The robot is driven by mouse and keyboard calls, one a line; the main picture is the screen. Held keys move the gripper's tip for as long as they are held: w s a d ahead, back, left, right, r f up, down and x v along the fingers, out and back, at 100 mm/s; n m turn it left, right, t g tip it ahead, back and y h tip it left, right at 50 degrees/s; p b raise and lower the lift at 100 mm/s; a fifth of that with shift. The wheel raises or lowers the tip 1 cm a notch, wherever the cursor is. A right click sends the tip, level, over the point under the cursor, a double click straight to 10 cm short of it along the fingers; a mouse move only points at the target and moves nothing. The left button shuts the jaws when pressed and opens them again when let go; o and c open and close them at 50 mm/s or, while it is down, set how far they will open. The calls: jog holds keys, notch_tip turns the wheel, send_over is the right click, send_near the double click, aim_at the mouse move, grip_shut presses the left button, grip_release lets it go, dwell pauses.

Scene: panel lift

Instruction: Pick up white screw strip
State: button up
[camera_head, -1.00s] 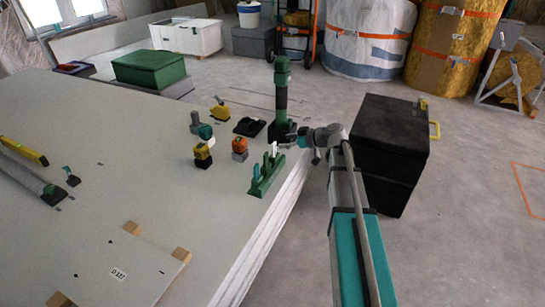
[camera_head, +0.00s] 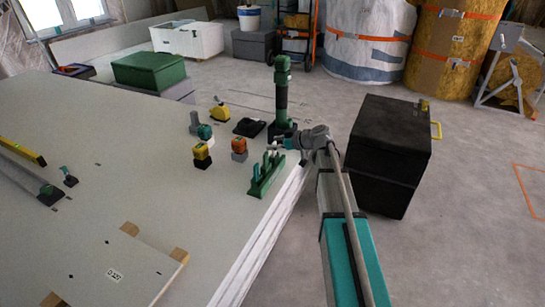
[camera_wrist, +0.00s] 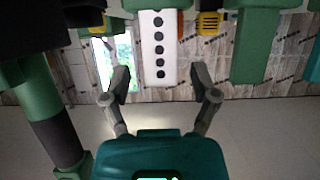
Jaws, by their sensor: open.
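The white screw strip (camera_wrist: 158,50) shows in the wrist view as a pale bar with a row of black dots. It stands in a green rack, which shows in the head view (camera_head: 262,188) near the right edge of the white panel stack. My gripper (camera_wrist: 161,85) is open, its two fingers spread to either side of the strip's end and not visibly touching it. In the head view my gripper (camera_head: 286,143) is at the far end of the rack, and I cannot make out the strip clearly there.
A green and black upright tool (camera_head: 281,95) stands just behind my gripper. A yellow and black tool (camera_head: 202,155) and an orange and grey tool (camera_head: 239,149) stand left of the rack. A black case (camera_head: 388,155) stands on the floor to the right.

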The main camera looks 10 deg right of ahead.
dwell(0.5)
grip_shut()
jog(key=shift+r, duration=0.2)
dwell(0.3)
notch_tip(320, 180, up, 10)
jog(key=p, duration=1)
jog(key=shift+f, duration=0.2)
jog(key=shift+d, duration=0.1)
dwell(0.6)
jog(key=s+d, duration=0.3)
jog(key=d, duration=0.2)
jog(key=shift+s, duration=0.4)
dwell(0.4)
jog(key=shift+r, duration=0.1)
notch_tip(320, 180, up, 10)
jog(key=p, duration=1)
jog(key=shift+r+p, duration=0.25)
jog(key=shift+p, duration=0.15)
